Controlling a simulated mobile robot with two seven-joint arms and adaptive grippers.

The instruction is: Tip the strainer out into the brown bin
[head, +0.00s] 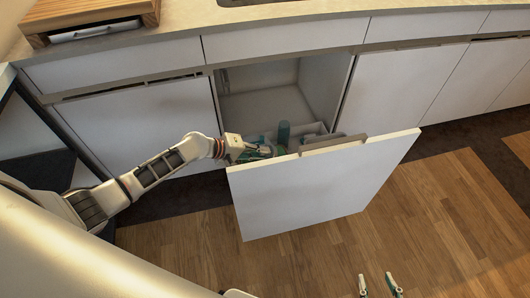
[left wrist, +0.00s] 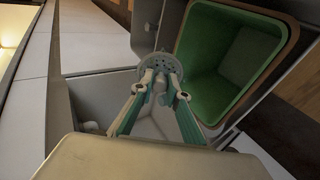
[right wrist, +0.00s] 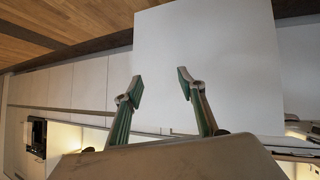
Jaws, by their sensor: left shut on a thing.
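The strainer (left wrist: 156,66), a grey round piece with holes, is between the fingertips of my left gripper (left wrist: 159,84), which is shut on it. The bin with a brown rim and green inside (left wrist: 208,80) is just right of the strainer in the left wrist view; the part of its inside that shows looks empty. In the head view my left gripper (head: 264,152) is at the pulled-out drawer, behind its front; the strainer and bin are not clear there. My right gripper (head: 379,286) is open and empty, low in the head view; its spread fingers also show in the right wrist view (right wrist: 160,86).
The white drawer front (head: 320,185) stands out from the cabinets over the wood floor. A wooden box (head: 90,18) sits on the counter (head: 180,22) at the upper left. Floor to the right is clear.

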